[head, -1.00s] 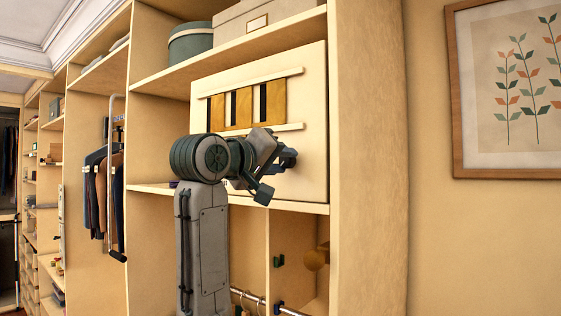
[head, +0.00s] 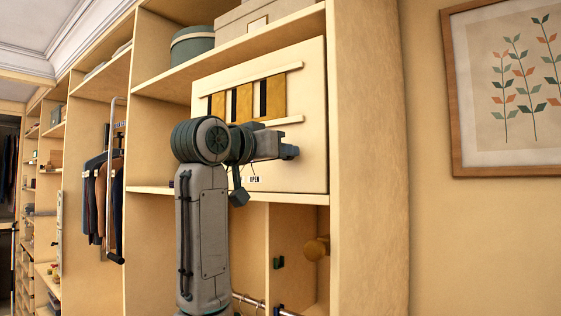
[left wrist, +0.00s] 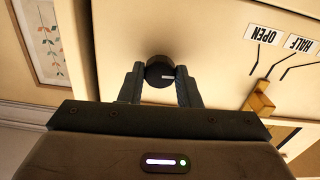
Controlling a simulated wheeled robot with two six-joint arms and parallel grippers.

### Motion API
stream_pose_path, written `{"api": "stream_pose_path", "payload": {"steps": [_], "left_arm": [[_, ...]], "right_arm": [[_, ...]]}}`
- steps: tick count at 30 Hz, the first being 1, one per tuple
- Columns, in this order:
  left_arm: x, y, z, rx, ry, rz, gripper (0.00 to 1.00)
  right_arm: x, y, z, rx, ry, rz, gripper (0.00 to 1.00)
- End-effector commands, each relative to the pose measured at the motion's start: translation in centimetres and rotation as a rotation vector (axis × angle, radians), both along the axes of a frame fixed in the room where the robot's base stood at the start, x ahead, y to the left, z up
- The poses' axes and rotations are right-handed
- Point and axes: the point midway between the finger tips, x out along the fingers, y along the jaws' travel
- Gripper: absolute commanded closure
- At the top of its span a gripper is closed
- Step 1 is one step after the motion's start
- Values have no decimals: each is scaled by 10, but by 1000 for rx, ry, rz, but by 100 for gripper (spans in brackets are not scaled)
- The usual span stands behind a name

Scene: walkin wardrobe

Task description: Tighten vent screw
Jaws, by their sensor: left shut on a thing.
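A cream vent panel (head: 312,95) is set in the wardrobe shelving in the head view, with amber slats (head: 244,103) and dark gaps between two pale rails. My left gripper (head: 290,152) is at the right part of this panel, below the slats. In the left wrist view, its two fingers (left wrist: 158,84) are shut on a round black screw knob (left wrist: 160,72) that stands on the panel face. My right gripper is not in view.
An amber lever (left wrist: 259,102) sits near OPEN (left wrist: 262,35) and HALF labels on the panel. A shelf with a green round box (head: 192,46) is above. Below are a hanging rail and a wooden knob (head: 316,249). A framed picture (head: 520,90) hangs at right.

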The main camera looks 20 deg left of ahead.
Motion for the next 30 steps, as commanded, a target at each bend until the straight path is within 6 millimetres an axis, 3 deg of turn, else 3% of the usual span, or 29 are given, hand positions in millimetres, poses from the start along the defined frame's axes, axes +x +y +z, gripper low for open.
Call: {"api": "stream_pose_path", "payload": {"steps": [30], "left_arm": [[0, 0, -1, 906, -330, 1, 93]], "right_arm": [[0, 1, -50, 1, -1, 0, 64]]}}
